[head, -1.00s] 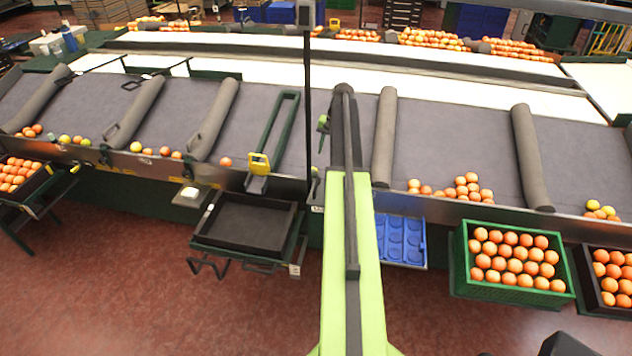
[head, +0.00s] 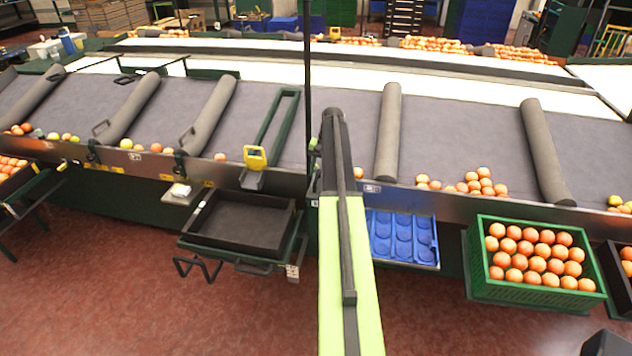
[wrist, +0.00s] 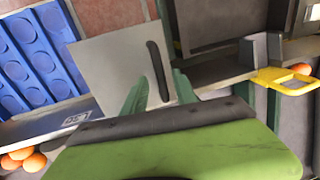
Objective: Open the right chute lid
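A flat grey plate (wrist: 118,75) with a dark bar-shaped handle (wrist: 158,70) lies ahead of my gripper in the wrist view. It looks like the right chute lid, and it looks closed. It sits between the blue tray and the black tray; my arm hides it in the head view. My gripper (wrist: 160,92) shows two green fingers set apart, one on each side of the handle's near end. It looks open and empty. I cannot tell whether the fingers touch the plate. The head view does not show the fingers.
The blue tray (head: 402,238) is right of my arm, the black tray (head: 240,222) left. A yellow handle (head: 255,157) on a green frame is near the black tray. A green crate (head: 478,262) of oranges stands at the right. Red floor lies in front.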

